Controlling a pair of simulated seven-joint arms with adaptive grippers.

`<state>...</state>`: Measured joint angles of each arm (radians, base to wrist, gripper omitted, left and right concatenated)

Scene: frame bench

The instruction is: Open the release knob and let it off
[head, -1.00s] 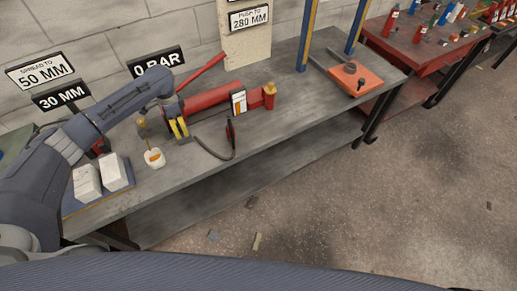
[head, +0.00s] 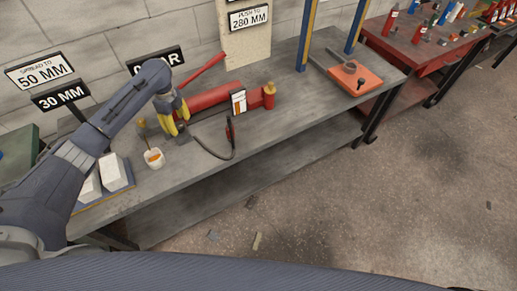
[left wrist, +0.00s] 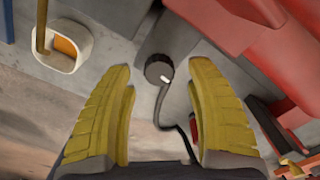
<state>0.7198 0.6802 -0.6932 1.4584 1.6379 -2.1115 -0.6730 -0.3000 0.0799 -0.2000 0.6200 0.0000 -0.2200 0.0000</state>
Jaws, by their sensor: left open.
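The dark round knob (left wrist: 158,68) with a small white mark shows in the left wrist view, ahead of my fingertips and near the middle of the gap between them. A black hose or cable runs from beside it. My left gripper (left wrist: 160,80) has yellow ribbed fingers spread wide, with nothing held between them. In the head view my left gripper (head: 179,122) points down over the bench beside the red pump (head: 210,98), and the knob is hard to make out there. My right gripper is not in view.
A white cup (head: 154,158) with orange inside stands close to the left gripper. A red lever (head: 203,70) rises behind it, and a black hose (head: 222,157) loops over the bench front. White blocks (head: 116,174) lie at left. The bench right of the pump has bare room.

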